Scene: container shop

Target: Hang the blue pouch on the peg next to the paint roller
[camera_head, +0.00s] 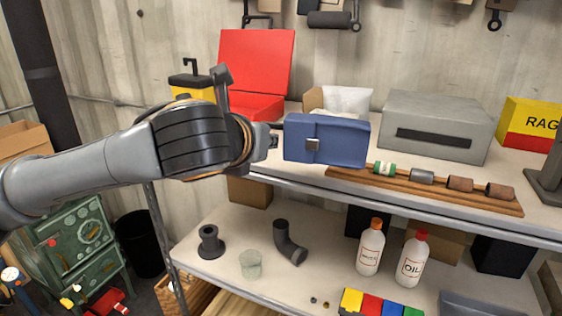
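The blue pouch (338,133), a boxy pouch with a flap and a small grey clasp, is upright in front of the upper shelf. My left gripper (276,136) reaches in from the left and is shut on the pouch's left end, with the fingertips partly hidden. The paint roller (330,19), dark grey, hangs on the back wall at the top, above and behind the pouch. Its upper part is cut off by the picture edge. No empty peg next to the roller is clearly visible. My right gripper is not in view.
The upper shelf (290,163) holds an open red box (256,62), a grey slotted box (438,124) and a wooden rack of rollers (456,194). Dark tools (258,14) hang left of the paint roller. Bottles (371,247) stand on the lower shelf.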

